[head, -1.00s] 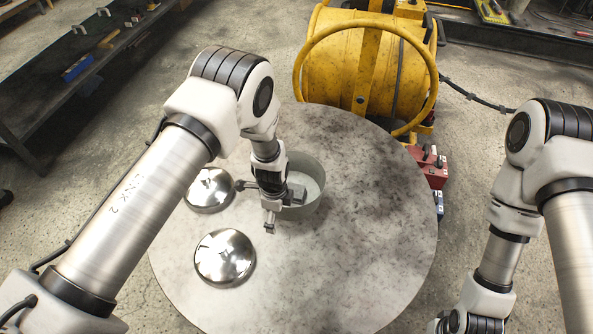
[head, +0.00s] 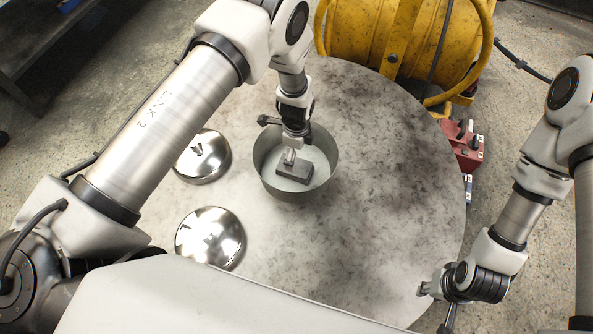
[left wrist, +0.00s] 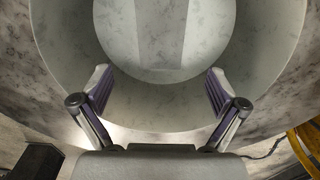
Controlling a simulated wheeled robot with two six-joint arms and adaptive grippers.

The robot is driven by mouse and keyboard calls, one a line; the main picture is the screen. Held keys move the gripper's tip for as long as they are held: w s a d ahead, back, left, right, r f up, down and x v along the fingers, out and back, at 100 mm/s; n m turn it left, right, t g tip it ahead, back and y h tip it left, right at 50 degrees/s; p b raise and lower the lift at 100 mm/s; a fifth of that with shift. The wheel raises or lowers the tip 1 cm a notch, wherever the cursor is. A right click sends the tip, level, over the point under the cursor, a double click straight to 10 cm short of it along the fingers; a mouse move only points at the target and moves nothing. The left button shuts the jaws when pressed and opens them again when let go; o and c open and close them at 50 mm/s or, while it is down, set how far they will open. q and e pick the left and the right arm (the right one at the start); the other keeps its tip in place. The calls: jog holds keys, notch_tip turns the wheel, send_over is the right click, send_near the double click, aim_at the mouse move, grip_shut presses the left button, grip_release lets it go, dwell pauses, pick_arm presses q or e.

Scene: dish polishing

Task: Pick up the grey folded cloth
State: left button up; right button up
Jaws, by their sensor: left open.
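The grey folded cloth (head: 294,175) lies as a small flat block inside a round grey container (head: 327,150). My left gripper (head: 290,158) reaches down into the container, directly over the cloth, and hides part of it. In the left wrist view its two fingers (left wrist: 158,78) are spread apart. A pale grey strip, which seems to be the cloth (left wrist: 160,35), shows ahead of them with nothing gripped. My right gripper (head: 428,289) is at the table's lower right edge, away from the cloth; its finger opening is too small to tell.
Two shiny metal domes (head: 203,156) and (head: 210,238) lie left of the container on the round stone table (head: 390,190). The table's right side is clear. A yellow reel (head: 410,45) and a red box (head: 463,145) stand beyond its edge.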

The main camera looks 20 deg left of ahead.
aim_at(304, 169)
pick_arm(q)
notch_tip(304, 169, down, 2)
jog(key=shift+w+f, duration=0.15)
jog(key=shift+f, duration=0.05)
jog(key=f, duration=0.2)
jog(key=f+b, duration=0.1)
jog(key=f, duration=0.1)
jog(key=f+b, duration=0.1)
jog(key=f, duration=0.1)
jog(key=shift+a+f, duration=0.3)
jog(key=shift+f, duration=0.05)
pick_arm(e)
notch_tip(304, 169, down, 3)
pick_arm(q)
jog(key=c, duration=1.2)
